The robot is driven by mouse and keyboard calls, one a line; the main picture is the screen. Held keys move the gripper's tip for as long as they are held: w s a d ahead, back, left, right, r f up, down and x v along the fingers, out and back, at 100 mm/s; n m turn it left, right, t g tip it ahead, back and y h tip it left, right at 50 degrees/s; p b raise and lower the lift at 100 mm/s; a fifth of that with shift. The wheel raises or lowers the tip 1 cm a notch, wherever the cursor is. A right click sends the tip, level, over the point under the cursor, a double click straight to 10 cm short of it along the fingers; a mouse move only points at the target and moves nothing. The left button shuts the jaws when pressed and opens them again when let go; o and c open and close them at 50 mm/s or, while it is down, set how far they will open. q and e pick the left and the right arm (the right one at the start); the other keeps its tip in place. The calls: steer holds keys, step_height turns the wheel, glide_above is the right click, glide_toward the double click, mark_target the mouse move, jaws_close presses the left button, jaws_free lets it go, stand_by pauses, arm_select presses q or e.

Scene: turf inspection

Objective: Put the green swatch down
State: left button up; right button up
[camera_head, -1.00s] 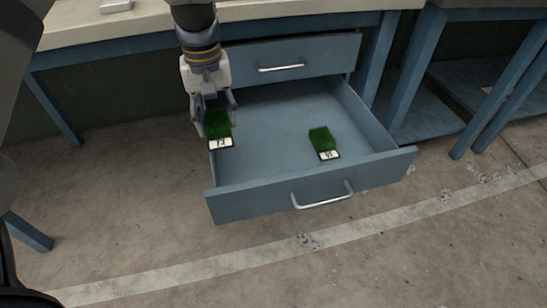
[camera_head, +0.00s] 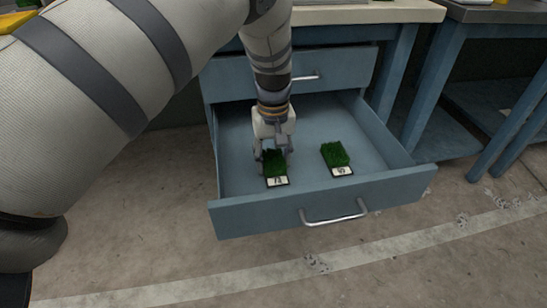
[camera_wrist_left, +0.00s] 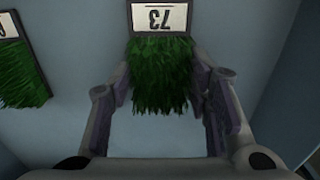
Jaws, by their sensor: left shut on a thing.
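The green swatch (camera_head: 274,163) is a tuft of turf on a dark base with a white label at its front. My left gripper (camera_head: 273,155) is shut on it, inside the left part of the open drawer (camera_head: 245,215). In the left wrist view the swatch (camera_wrist_left: 162,75) sits between the two fingers, its label reading 73. I cannot tell whether its base touches the drawer floor. A second turf swatch (camera_head: 335,154) with a white label lies on the drawer floor to the right; part of it shows in the left wrist view (camera_wrist_left: 20,75). My right gripper is not in view.
A closed upper drawer (camera_head: 345,68) is just behind and above the open one, under the worktop (camera_head: 365,13). The drawer's front wall has a metal handle (camera_head: 333,217). Bare drawer floor lies between and behind the swatches.

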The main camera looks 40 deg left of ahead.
mark_target(273, 158)
arm_select(q)
steer(key=o, duration=0.8)
steer(key=shift+f, duration=0.1)
steer(key=shift+o, duration=0.2)
step_height(273, 158, up, 12)
steer(key=p, duration=0.2)
steer(key=shift+r, duration=0.2)
